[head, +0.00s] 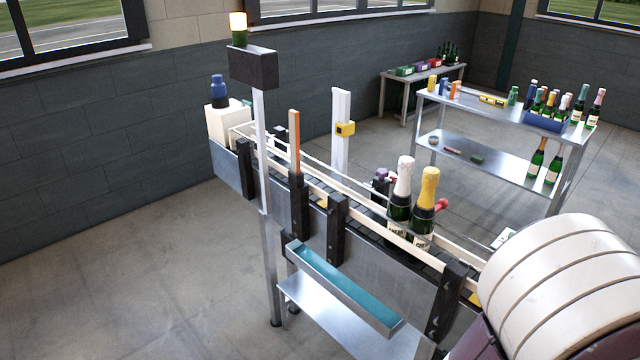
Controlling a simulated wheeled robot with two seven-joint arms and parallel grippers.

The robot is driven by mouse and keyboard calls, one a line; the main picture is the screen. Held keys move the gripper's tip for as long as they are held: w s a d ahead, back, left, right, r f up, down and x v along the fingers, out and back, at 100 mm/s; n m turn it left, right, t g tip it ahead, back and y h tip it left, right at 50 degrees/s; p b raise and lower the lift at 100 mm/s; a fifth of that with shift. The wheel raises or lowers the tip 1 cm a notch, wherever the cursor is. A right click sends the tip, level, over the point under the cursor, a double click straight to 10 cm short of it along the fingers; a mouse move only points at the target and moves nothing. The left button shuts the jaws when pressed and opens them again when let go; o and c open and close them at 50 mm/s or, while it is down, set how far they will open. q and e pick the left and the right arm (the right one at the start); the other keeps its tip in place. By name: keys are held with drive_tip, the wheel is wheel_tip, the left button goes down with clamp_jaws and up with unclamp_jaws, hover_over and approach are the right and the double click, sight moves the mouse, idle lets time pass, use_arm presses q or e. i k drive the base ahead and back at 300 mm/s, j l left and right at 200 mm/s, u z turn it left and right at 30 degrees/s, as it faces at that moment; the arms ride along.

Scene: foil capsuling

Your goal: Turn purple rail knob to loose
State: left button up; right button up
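A small purple knob (381,173) shows on a dark bracket at the far side of the conveyor (365,225), just left of the bottles. It is small in the picture, and its setting cannot be read. A bottle with white foil (404,178) and a bottle with yellow foil (428,189) stand upright on the conveyor, close together, to the right of the knob. A red knob (441,204) sticks out behind the yellow-foil bottle. Neither of my grippers is in view.
A post with a lit lamp (238,28) rises at the conveyor's near side. A teal-lined tray (345,290) hangs in front. A large cream rounded body (565,285) blocks the lower right. A steel shelf (500,110) with bottles stands behind. Floor at left is clear.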

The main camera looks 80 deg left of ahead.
sight(381, 173)
drive_tip(key=u, duration=0.45)
drive_tip(key=k+u, duration=0.15)
drive_tip(key=u, duration=0.75)
drive_tip(key=k+u, duration=0.15)
drive_tip(key=u, duration=0.8)
drive_tip(key=j+u, duration=0.15)
drive_tip(key=u, duration=0.3)
drive_tip(key=k, duration=0.05)
